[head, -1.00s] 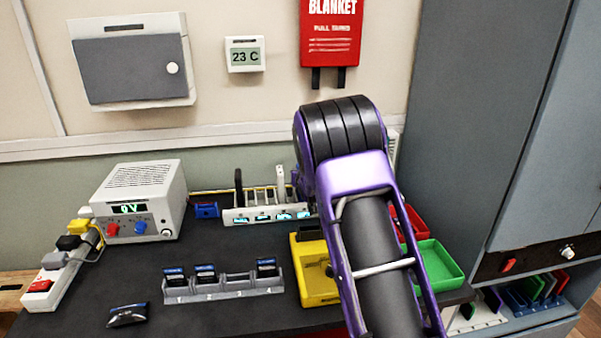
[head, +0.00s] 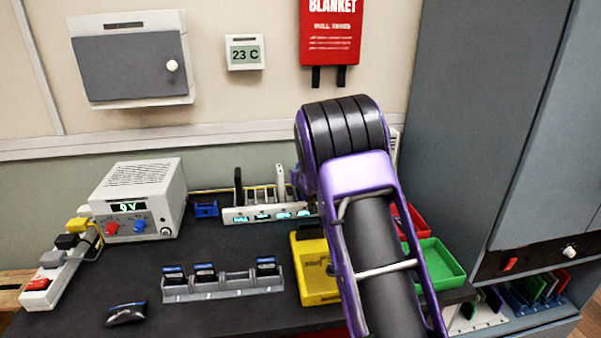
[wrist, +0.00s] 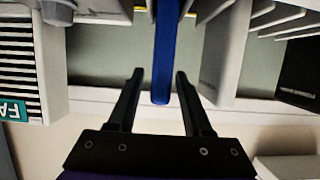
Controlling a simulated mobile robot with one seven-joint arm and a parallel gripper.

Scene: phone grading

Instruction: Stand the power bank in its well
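My gripper (wrist: 159,75) is open, its two dark fingers on either side of a thin blue slab (wrist: 162,55) seen edge-on. Narrow gaps show between slab and fingers. I cannot tell whether this slab is the power bank. In the head view my arm hides the gripper and the slab. Pale upright dividers (wrist: 222,55) stand beside it in the wrist view. A white slotted rack (head: 240,216) with lit displays stands at the back of the desk, holding a dark and a white upright slab. I cannot tell which opening is the power bank's well.
A grey numbered holder (head: 235,288) carries several dark blue-topped pieces. A small black object (head: 126,314) lies in front. A power supply (head: 140,195) and power strip (head: 55,275) stand left; yellow (head: 316,285), red (head: 414,222) and green trays (head: 445,262) sit right.

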